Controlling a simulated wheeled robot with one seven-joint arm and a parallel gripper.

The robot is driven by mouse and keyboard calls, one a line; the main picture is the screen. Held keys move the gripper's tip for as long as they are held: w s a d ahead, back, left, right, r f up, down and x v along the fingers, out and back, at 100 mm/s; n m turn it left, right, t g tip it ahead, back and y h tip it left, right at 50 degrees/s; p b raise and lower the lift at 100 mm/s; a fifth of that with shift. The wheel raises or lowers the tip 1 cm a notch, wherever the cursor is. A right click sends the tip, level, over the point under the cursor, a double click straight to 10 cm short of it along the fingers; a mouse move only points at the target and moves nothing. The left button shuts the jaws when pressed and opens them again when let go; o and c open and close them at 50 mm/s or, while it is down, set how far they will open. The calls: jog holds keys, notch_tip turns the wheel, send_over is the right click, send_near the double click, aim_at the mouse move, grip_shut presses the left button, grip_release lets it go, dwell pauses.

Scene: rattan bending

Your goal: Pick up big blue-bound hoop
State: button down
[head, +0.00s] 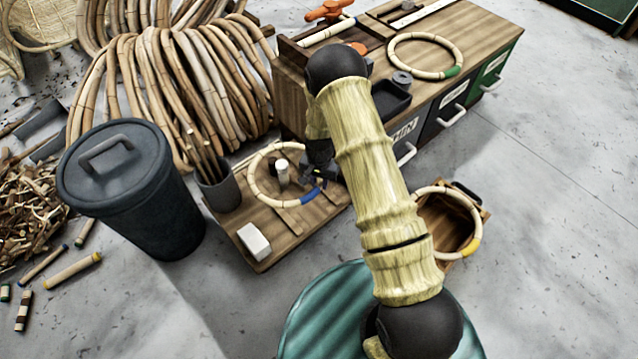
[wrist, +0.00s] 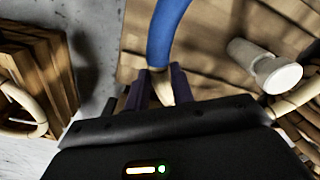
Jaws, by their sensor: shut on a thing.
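The big blue-bound hoop (head: 253,182) is a pale rattan ring with a blue binding (head: 311,196) at its lower right. It is over the low wooden platform in the head view; I cannot tell whether it touches the boards. My gripper (head: 317,180) is at the hoop's right side, partly hidden by my arm. In the wrist view my gripper (wrist: 159,90) is shut on the pale rattan just beside the blue binding (wrist: 168,30). A white cylinder (head: 282,174) shows inside the ring; it also shows in the wrist view (wrist: 268,70).
A green-bound hoop (head: 425,38) lies on the workbench. A yellow-bound hoop (head: 472,247) rests at a small wooden crate (head: 484,214). A grey cup with sticks (head: 219,192), a white block (head: 254,241) and a dark bin (head: 130,190) are left. The floor at right is clear.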

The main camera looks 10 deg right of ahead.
notch_tip(320, 180, up, 4)
jog(key=shift+r+p, duration=0.1)
jog(key=shift+p, duration=0.65)
